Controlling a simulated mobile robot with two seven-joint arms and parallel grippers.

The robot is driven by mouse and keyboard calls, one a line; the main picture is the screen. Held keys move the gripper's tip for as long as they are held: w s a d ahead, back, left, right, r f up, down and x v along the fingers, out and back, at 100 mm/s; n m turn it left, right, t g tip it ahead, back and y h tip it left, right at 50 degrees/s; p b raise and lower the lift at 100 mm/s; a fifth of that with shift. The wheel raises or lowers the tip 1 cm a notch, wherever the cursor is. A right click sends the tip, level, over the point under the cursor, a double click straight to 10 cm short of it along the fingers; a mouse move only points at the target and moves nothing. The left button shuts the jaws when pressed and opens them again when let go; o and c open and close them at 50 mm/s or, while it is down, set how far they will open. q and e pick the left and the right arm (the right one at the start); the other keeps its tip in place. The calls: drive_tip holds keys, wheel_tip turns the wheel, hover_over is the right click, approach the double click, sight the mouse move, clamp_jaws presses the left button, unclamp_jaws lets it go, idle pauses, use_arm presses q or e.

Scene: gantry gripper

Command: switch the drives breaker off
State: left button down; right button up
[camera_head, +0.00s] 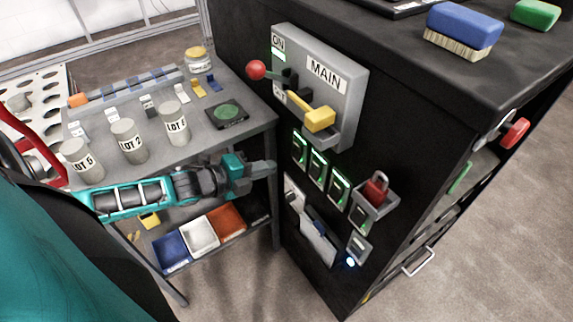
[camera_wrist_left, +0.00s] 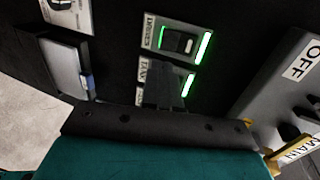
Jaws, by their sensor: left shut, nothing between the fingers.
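The drives breaker (camera_wrist_left: 177,42) shows in the left wrist view, its label turned and its strip glowing green. A second green-lit breaker (camera_wrist_left: 165,72) sits beside it, partly hidden by my fingers. In the head view a row of green-lit breakers (camera_head: 318,168) runs along the dark cabinet front; their labels are too small to read. My left gripper (camera_head: 268,167) is shut and empty, a little left of the row. In the left wrist view its fingers (camera_wrist_left: 165,92) overlap the second breaker, below the drives breaker in the picture; contact cannot be told.
The MAIN switch box (camera_head: 345,85), with a red-knobbed lever (camera_head: 256,70) and a yellow handle (camera_head: 320,119), is above the breakers. A red padlock (camera_head: 376,187) is right of them, a document holder (camera_head: 318,245) below. A grey workbench (camera_head: 215,138) with labelled cylinders stands left.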

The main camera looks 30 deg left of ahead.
sight(297, 150)
use_arm(q)
drive_tip(key=shift+b+x, duration=0.5)
drive_tip(key=shift+x, duration=2.75)
drive_tip(key=shift+f, duration=0.1)
drive_tip(key=shift+w+f+t+b, duration=0.1)
drive_tip(key=shift+f+t+b, duration=0.15)
drive_tip(key=shift+b, duration=0.2)
drive_tip(key=shift+w+d+f+b, duration=0.1)
drive_tip(key=shift+w+f+b, duration=0.1)
drive_tip(key=shift+b, duration=0.4)
drive_tip(key=shift+r+p, duration=0.3)
drive_tip(key=shift+r, duration=0.05)
